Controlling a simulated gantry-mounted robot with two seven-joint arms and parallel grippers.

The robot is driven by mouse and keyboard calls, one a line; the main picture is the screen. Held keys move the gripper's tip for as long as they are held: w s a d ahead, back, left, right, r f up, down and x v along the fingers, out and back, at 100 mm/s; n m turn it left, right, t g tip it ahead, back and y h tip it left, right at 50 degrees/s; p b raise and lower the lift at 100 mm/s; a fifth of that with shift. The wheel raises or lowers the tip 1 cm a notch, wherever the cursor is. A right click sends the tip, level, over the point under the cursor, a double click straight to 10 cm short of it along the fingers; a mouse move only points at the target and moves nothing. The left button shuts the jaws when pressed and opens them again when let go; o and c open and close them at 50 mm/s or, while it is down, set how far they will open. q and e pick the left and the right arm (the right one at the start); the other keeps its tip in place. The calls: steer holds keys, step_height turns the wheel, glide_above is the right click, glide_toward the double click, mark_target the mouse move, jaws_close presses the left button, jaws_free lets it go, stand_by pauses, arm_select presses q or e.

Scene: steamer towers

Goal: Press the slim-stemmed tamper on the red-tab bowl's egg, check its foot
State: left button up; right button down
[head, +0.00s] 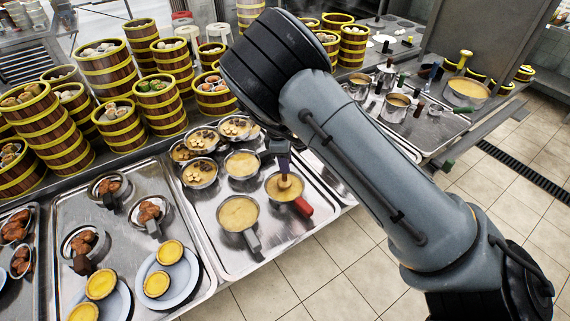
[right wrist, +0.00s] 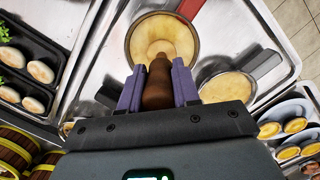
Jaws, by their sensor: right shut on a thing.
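The red-tab bowl (head: 271,191) stands on the metal tray with its red handle (head: 303,206) toward the lower right; yellow egg fills it. In the right wrist view the same bowl (right wrist: 134,45) is at the top, with part of its red handle (right wrist: 190,8). My right gripper (head: 283,153) is above the bowl, shut on the brown-handled tamper (right wrist: 157,85). The tamper's pale lower part (head: 286,183) is upright over the egg and appears to meet it; the underside of its foot is hidden. My left gripper is not in view.
Other egg bowls stand close by, one in front (head: 238,212) and one behind (head: 242,163). Bowls with round pieces (head: 199,173) are at the tray's back left. Steamer towers (head: 110,75) crowd the back left. My right arm hides part of the counter.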

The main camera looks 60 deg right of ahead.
stand_by(0.4)
steer(key=shift+f+b, duration=0.4)
steer(key=shift+f, duration=0.4)
stand_by(0.5)
steer(key=shift+r+p, duration=0.45)
steer(key=shift+p, duration=0.1)
steer(key=shift+r, duration=0.2)
step_height(320, 180, up, 4)
steer(key=p, duration=0.3)
steer(key=shift+f, duration=0.2)
steer(key=shift+r+p, duration=0.7)
steer(key=shift+p, duration=0.15)
